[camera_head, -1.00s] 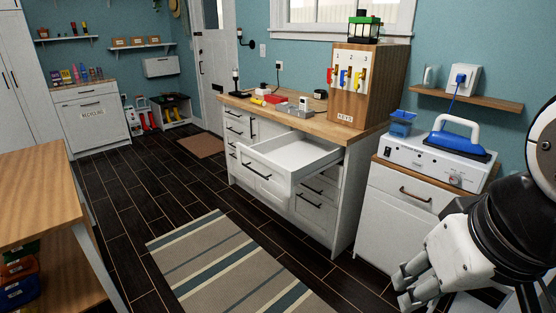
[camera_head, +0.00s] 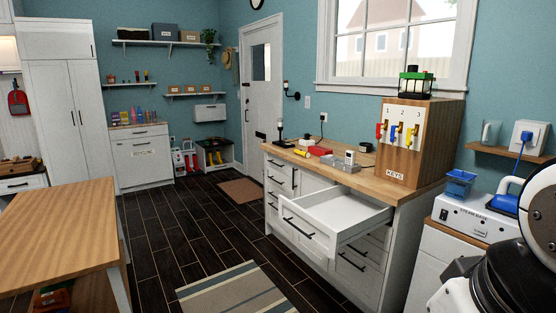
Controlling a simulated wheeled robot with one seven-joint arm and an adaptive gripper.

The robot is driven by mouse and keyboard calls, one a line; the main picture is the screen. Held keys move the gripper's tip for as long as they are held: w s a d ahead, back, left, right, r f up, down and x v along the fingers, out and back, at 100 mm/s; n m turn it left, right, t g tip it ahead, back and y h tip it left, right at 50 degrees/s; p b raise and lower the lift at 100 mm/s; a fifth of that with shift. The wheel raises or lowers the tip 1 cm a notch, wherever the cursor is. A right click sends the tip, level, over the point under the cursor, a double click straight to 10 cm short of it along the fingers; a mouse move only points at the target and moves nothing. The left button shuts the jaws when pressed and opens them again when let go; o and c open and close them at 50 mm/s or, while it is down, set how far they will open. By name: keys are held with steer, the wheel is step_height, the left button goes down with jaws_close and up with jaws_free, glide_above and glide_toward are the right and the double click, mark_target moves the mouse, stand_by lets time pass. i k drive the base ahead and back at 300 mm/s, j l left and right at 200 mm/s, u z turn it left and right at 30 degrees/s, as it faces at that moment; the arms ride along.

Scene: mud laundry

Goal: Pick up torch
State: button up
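A small yellow item (camera_head: 301,153) lies on the wooden counter (camera_head: 352,177), left of a red item (camera_head: 319,151). It could be the torch, but it is too small to be sure. A slim black-and-white upright item (camera_head: 280,132) stands near the counter's back left edge; I cannot tell what it is. Only part of my arm shows at the lower right corner. My gripper is outside the picture.
An open, empty white drawer (camera_head: 338,209) juts out below the counter. A key box (camera_head: 437,145) with a green lantern (camera_head: 415,83) on top stands at the counter's right. A wooden table (camera_head: 65,230) is at left. Dark floor between is clear, with a striped rug (camera_head: 236,298).

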mark_target(307, 155)
steer(key=i+j+u, duration=0.1)
steer(key=i+u, duration=0.4)
steer(key=i, duration=5.2)
steer(key=i+j+z, duration=0.1)
steer(key=i+z, duration=0.25)
steer(key=i, duration=0.35)
steer(key=i+z, duration=0.15)
steer(key=z, duration=0.3)
steer(key=i+j+z, duration=0.1)
steer(key=z, duration=0.4)
steer(key=i+j+z, duration=0.1)
steer(key=z, duration=0.35)
steer(key=j+z, duration=0.2)
steer(key=z, duration=0.25)
steer(key=i+j+z, duration=0.1)
steer(key=j+z, duration=0.15)
steer(key=z, duration=0.2)
steer(key=j+z, duration=0.2)
steer(key=z, duration=0.3)
